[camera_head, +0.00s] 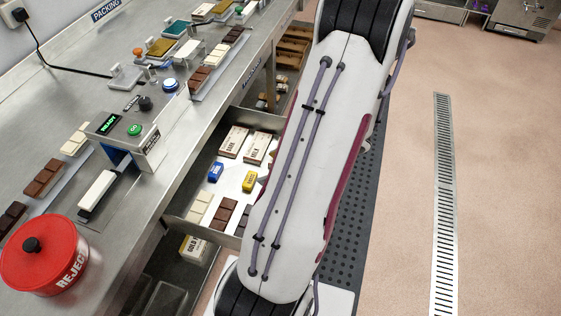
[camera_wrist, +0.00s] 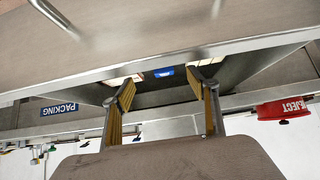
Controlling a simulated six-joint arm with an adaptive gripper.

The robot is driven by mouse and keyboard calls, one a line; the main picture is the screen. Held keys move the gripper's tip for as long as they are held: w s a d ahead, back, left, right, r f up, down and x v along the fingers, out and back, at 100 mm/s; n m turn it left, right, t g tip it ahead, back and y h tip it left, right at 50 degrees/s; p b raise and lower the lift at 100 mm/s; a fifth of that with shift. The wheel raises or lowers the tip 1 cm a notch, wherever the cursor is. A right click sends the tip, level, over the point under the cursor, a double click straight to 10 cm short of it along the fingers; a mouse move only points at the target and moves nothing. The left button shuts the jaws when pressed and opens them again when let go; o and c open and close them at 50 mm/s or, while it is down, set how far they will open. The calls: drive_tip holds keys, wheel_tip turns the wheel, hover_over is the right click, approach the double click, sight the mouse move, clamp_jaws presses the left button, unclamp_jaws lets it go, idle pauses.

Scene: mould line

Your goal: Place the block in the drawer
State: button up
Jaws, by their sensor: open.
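The drawer (camera_head: 192,226) under the bench is open. In it lie a blue block (camera_head: 216,172) and a yellow block (camera_head: 249,181), clear of each other. The blue block also shows in the wrist view (camera_wrist: 163,72), between my fingertips in the picture and beyond them. My gripper (camera_wrist: 167,89) is open, with nothing between its two fingers. It is outside the drawer, whose metal rim (camera_wrist: 235,46) crosses the wrist view. In the head view my arm hides the gripper and the right part of the drawer.
Two boxes (camera_head: 233,141) labelled dark and milk and several chocolate bars (camera_head: 222,212) share the drawer.

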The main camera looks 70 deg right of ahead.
drive_tip(key=shift+v, duration=1.7)
